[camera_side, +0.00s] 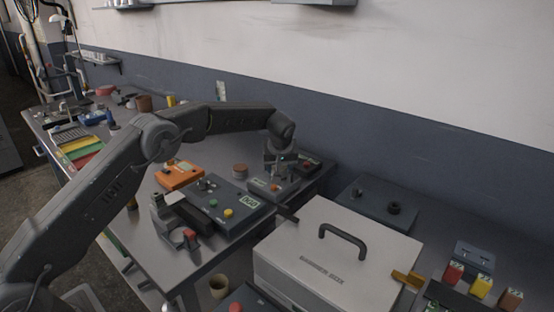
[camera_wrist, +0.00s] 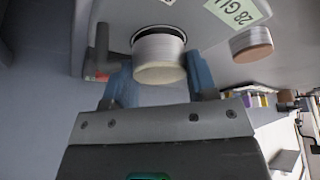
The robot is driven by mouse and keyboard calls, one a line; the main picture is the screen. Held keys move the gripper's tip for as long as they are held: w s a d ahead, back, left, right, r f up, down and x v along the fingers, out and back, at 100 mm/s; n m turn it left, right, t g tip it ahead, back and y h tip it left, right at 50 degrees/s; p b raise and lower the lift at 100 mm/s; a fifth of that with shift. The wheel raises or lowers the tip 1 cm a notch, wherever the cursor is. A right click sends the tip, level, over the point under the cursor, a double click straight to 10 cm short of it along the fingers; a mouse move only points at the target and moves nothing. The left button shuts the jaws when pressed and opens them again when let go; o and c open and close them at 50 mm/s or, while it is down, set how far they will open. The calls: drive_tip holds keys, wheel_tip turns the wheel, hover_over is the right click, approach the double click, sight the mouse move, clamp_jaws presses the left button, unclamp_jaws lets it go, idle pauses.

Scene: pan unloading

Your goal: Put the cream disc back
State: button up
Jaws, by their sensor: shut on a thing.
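The cream disc (camera_wrist: 160,72) shows in the wrist view at the front of a short pale stack (camera_wrist: 158,45), between my blue fingertips. My gripper (camera_wrist: 160,80) is shut on the cream disc. Behind the stack is a dark round pan (camera_wrist: 134,34) on a grey device. I cannot tell whether the stack touches the pan. In the side view my gripper (camera_side: 281,168) is low over the small grey device (camera_side: 265,188) near the wall, and the disc cannot be made out there.
A separate round stack (camera_wrist: 251,46) stands beside the pan; in the side view it is a reddish stack (camera_side: 240,169) left of my gripper. A large pale case (camera_side: 335,260) stands front right.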

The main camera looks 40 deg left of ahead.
drive_tip(key=shift+f, duration=0.1)
drive_tip(key=shift+f, duration=0.15)
drive_tip(key=o, duration=1.1)
drive_tip(key=shift+c, duration=0.2)
drive_tip(key=v, duration=1.4)
drive_tip(key=shift+w+a, duration=0.2)
